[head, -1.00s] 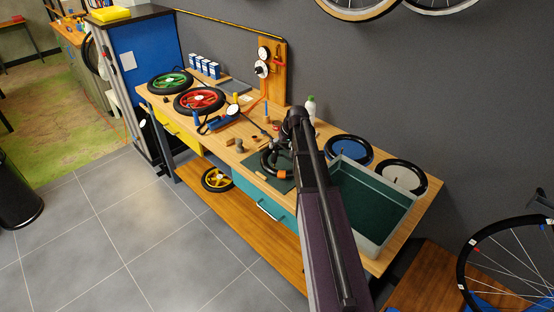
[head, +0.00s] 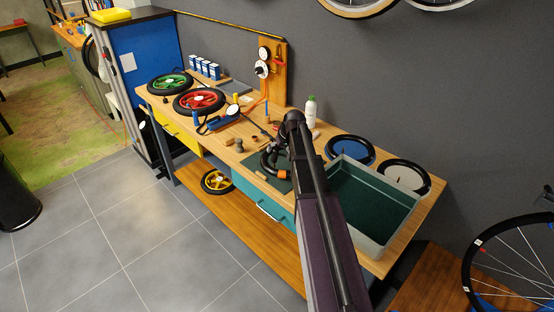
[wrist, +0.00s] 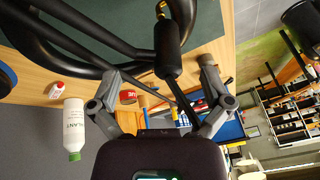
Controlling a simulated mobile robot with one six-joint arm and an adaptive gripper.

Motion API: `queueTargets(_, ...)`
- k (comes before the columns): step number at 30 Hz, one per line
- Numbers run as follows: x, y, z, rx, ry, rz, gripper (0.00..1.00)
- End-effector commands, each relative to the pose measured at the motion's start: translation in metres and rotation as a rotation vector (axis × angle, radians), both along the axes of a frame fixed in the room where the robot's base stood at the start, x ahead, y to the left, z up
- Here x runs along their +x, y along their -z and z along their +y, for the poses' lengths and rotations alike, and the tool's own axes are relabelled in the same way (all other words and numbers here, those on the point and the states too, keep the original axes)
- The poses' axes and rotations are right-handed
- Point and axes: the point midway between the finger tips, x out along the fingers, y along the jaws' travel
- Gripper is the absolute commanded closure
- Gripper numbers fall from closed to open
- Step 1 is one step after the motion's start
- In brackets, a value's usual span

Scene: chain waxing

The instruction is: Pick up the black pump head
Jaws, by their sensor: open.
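A black cylinder with a brass-coloured end, which looks like the pump head (wrist: 168,50), shows in the wrist view. It lies between the fingers of my gripper (wrist: 158,72), which is open, with a gap on both sides. Black rod- or hose-like parts run beside and below it. In the head view my arm covers much of this spot, and I cannot make out the pump head there clearly. Black curved parts show beside the arm, above the dark green mat (head: 284,186).
The wooden bench (head: 243,166) holds a grey-green bin (head: 402,222) to the right of my arm. A white bottle (head: 311,108) stands behind the arm. Red (head: 200,101) and green (head: 170,83) wheels lie at left. Small items stand near the middle.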

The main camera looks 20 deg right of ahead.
Motion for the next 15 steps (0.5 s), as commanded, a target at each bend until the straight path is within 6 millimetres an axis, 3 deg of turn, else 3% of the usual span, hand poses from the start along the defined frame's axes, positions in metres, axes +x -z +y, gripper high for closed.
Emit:
queueTargets(6,0.006,0.016,0.001,0.0,0.001,0.0,0.01)
queueTargets(15,0.008,0.018,0.002,-0.001,0.001,0.0,0.01)
